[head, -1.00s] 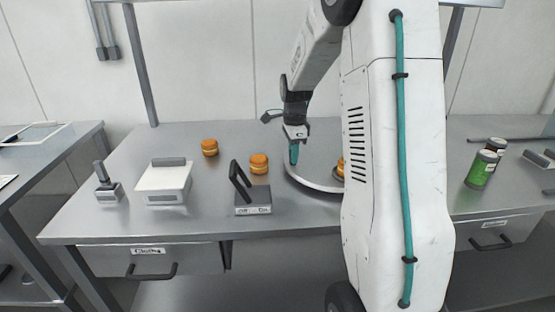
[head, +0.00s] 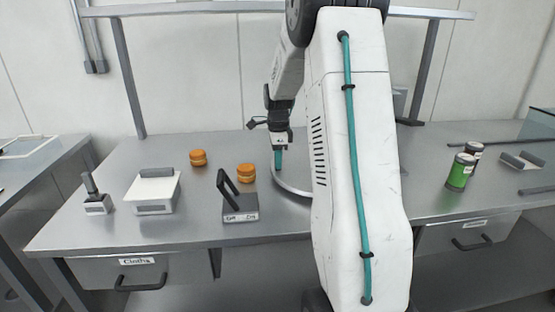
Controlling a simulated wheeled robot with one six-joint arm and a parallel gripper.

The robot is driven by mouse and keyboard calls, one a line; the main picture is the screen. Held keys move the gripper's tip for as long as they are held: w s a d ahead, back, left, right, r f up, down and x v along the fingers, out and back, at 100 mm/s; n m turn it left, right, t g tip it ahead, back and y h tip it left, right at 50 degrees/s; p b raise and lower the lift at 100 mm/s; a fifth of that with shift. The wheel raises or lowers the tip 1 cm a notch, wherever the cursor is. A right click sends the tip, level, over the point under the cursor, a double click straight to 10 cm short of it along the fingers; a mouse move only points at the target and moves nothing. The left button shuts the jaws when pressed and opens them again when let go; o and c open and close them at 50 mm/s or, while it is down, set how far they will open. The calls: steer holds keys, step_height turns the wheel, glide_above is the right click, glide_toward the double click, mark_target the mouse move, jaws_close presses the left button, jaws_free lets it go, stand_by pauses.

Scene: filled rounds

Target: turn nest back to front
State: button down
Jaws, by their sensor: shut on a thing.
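A pale round tray (head: 292,189), possibly the nest, lies on the steel table, mostly hidden behind my arm. My gripper (head: 278,162) points down at its left rim, with teal fingers close together. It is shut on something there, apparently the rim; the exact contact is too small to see. Two orange-brown filled rounds stand left of the tray: a nearer one (head: 246,173) and a farther one (head: 198,157). Both are apart from my gripper. Whatever lies in the middle of the tray is hidden by my arm.
A black-handled grey block (head: 240,207), a white-topped box (head: 154,193) and a small handled tool (head: 96,196) stand left on the table (head: 130,228). A green can (head: 460,172), a darker can (head: 474,150) and a grey holder (head: 522,161) stand right. A shelf rail runs above.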

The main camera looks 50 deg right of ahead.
steer(key=c, duration=1.3)
jaws_free()
steer(key=shift+w+d, duration=0.1)
steer(key=shift+r, duration=0.1)
step_height(320, 180, up, 8)
steer(key=shift+f, duration=0.15)
steer(key=shift+n, duration=0.5)
steer(key=shift+s+f+n, duration=0.25)
steer(key=shift+n, duration=0.35)
steer(key=s+a+r+n, duration=0.1)
steer(key=s+a+n, duration=0.7)
steer(key=a, duration=0.3)
steer(key=s+a+r+n+t, duration=0.1)
steer(key=s+a+r+n, duration=0.1)
steer(key=s+a+n, duration=0.6)
steer(key=s+a+r+n, duration=0.1)
steer(key=s+a+n, duration=0.6)
steer(key=s+a, duration=0.4)
steer(key=shift+a+r+n, duration=0.15)
steer(key=shift+a+n, duration=0.05)
steer(key=shift+a, duration=0.6)
steer(key=shift+a+r+n, duration=0.1)
steer(key=shift+a+n, duration=0.1)
steer(key=shift+a, duration=0.6)
